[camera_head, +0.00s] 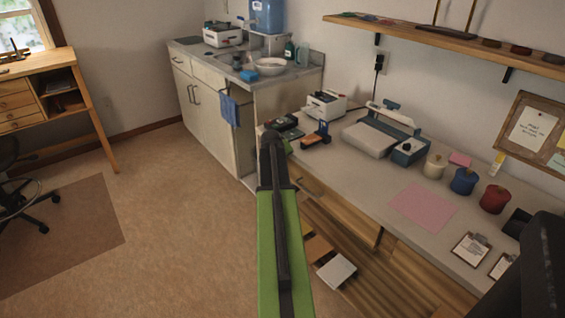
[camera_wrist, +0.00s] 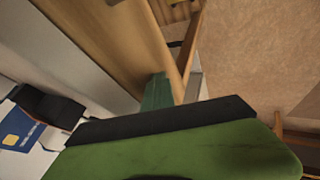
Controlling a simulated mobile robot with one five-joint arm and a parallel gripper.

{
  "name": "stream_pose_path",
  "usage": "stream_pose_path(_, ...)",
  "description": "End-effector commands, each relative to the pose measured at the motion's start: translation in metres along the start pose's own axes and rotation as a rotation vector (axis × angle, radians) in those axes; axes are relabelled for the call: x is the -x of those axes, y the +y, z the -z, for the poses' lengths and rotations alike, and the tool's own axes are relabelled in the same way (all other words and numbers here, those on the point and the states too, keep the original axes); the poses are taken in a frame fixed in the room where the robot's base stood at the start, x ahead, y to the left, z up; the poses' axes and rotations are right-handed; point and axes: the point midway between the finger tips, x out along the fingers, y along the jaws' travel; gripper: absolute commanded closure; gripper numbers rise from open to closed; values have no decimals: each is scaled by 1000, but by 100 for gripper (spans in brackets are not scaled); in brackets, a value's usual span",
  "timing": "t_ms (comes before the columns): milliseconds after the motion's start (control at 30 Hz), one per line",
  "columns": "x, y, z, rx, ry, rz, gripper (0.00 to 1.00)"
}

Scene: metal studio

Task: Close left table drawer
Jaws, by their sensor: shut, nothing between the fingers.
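The grey-topped table (camera_head: 385,190) runs along the right wall in the head view. Its wooden front holds the left drawer (camera_head: 330,205), with a dark handle at its upper left. I cannot tell how far this drawer stands out, as my arm hides its left end. My gripper (camera_head: 284,147) is shut and empty near the table's left end. In the wrist view, a green fingertip (camera_wrist: 157,92) is close to the wooden front (camera_wrist: 110,40); I cannot tell if they touch.
A pink sheet (camera_head: 423,206), a grey-blue machine (camera_head: 378,135) and several jars stand on the table. A white item (camera_head: 336,270) lies low under the table front. A sink cabinet (camera_head: 215,110) stands behind. The floor (camera_head: 170,220) to the left is open.

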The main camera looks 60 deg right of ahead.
Motion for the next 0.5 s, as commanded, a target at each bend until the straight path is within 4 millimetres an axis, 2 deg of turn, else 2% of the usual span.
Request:
stream_pose_path(167, 21, -32, -5, 0, -4, 10, 100)
stream_pose_path(200, 37, -29, -2, -2, -5, 10, 100)
stream_pose_path(300, 68, -26, -1, -3, -5, 11, 100)
stream_pose_path(400, 95, -27, -1, -3, -6, 12, 100)
stream_pose_path(500, 114, -28, -2, -4, -6, 12, 100)
